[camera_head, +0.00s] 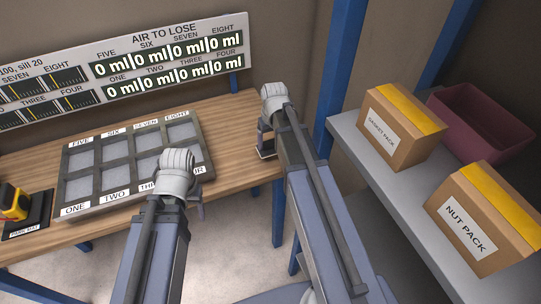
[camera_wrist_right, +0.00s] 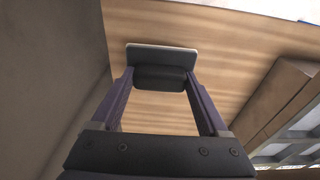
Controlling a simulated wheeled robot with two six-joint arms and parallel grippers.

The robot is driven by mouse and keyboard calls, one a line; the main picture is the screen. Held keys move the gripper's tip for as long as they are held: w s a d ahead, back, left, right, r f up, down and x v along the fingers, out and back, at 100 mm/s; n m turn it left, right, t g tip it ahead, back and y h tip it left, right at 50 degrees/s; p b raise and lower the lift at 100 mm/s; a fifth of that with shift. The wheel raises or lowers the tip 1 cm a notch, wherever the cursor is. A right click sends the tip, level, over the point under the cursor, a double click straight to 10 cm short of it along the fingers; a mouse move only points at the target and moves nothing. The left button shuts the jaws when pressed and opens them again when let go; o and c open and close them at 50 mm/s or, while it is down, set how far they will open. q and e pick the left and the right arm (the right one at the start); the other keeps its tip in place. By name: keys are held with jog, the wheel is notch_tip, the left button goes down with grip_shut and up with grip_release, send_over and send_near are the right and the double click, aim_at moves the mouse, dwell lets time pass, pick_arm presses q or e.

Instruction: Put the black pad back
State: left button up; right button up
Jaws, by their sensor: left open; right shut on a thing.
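The black pad (camera_wrist_right: 161,78) is between the two fingers of my right gripper (camera_wrist_right: 160,85) in the right wrist view. A pale-edged flat plate (camera_wrist_right: 150,46) shows at its far side. In the head view my right gripper (camera_head: 266,145) is at the right end of the wooden table, shut on the pad, largely hidden by my arm. I cannot tell whether the pad touches the table. My left gripper (camera_head: 198,203) is open near the front right corner of the grey tray (camera_head: 105,208), mostly hidden behind its own wrist.
The tray has labelled compartments and lies on the wooden table (camera_head: 232,120). A yellow and black tool (camera_head: 14,203) sits on a dark mat (camera_head: 38,212) at the left. A grey shelf (camera_head: 385,190) at the right bears two cartons and a maroon bin (camera_head: 482,122). A display board (camera_head: 150,62) stands behind.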

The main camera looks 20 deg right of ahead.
aim_at(271, 148)
jog(key=shift+f, duration=0.2)
notch_tip(271, 148, down, 4)
jog(key=b, duration=0.3)
jog(key=shift+b, duration=0.4)
jog(key=shift+r, duration=0.2)
jog(key=shift+f, duration=0.1)
jog(key=o, duration=0.7)
jog(key=shift+f, duration=0.1)
jog(key=o, duration=0.4)
